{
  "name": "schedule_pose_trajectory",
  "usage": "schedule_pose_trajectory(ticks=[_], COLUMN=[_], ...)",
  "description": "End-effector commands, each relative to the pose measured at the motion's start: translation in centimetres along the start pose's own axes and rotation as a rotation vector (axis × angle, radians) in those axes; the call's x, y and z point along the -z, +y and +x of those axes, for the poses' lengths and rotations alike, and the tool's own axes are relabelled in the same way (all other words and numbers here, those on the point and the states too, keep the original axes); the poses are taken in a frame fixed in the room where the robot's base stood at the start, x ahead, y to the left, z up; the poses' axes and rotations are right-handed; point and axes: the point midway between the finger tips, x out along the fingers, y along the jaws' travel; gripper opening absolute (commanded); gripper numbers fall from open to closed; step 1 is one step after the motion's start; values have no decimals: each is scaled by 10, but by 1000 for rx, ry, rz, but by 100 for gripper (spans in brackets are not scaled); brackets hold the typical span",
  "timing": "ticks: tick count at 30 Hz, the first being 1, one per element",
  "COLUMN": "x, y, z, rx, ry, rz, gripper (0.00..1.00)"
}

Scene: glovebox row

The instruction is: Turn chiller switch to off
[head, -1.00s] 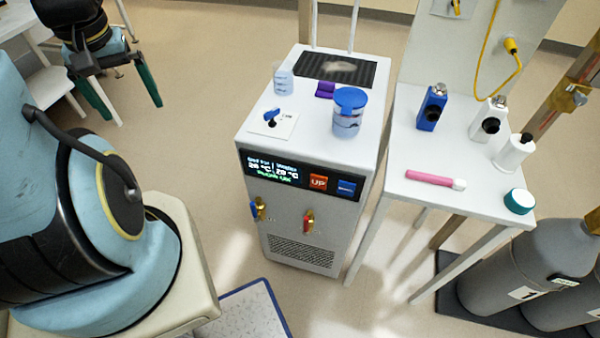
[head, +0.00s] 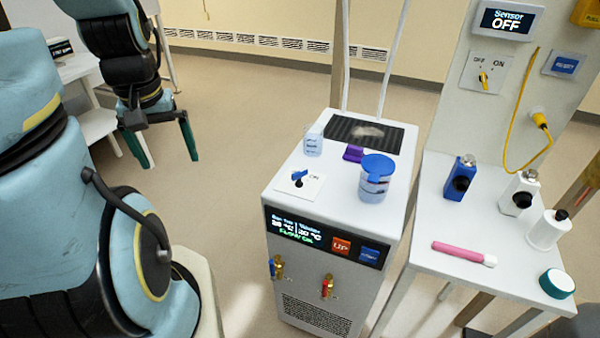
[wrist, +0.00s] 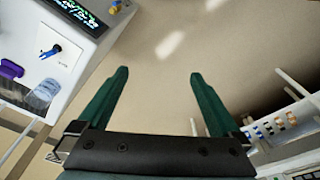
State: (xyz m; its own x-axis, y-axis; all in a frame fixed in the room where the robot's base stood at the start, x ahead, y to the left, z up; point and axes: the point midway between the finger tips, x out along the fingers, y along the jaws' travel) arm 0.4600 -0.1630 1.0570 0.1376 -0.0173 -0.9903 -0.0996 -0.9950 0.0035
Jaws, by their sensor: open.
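The chiller (head: 330,245) is a white box with a front display reading "FLOW ON". Its switch is a blue knob (head: 298,181) on a white plate on the chiller's top, near the front left. The knob's handle points toward the "ON" label. The switch knob also shows in the wrist view (wrist: 50,51), at upper left, outside the jaws. My gripper (head: 168,160) has dark green fingers, spread open and empty, to the left of the chiller and apart from it. Only floor shows between the fingers in the wrist view (wrist: 159,73).
On the chiller top are a blue-lidded jar (head: 375,180), a small beaker (head: 313,144) and a purple object (head: 353,153). A side table (head: 480,225) with bottles and a pink tool stands to the right. A wall panel carries another switch (head: 484,80). Floor left of the chiller is clear.

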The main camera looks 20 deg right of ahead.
Motion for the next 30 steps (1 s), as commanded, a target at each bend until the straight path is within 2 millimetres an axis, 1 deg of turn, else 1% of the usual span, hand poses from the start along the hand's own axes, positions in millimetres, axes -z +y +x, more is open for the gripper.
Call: schedule_pose_trajectory(ticks=[9, 11, 14, 17, 18, 20, 21, 23, 24, 27, 30], x=[0, 1, 10, 31, 41, 53, 59, 64, 66, 64, 60], y=[0, 1, 13, 47, 67, 102, 127, 163, 185, 233, 263], z=[0, 1, 9, 25, 31, 39, 43, 46, 48, 46, 42], rx=[0, 0, -5, -15, -21, -31, -37, -46, -52, -66, -74], ry=[0, 0, -7, -24, -34, -51, -61, -77, -86, -104, -117], rz=[0, 4, 70, 240, 332, 481, 582, 726, 813, 995, 1112], gripper=[100, 93, 82, 71, 66, 60, 55, 48, 45, 45, 45])
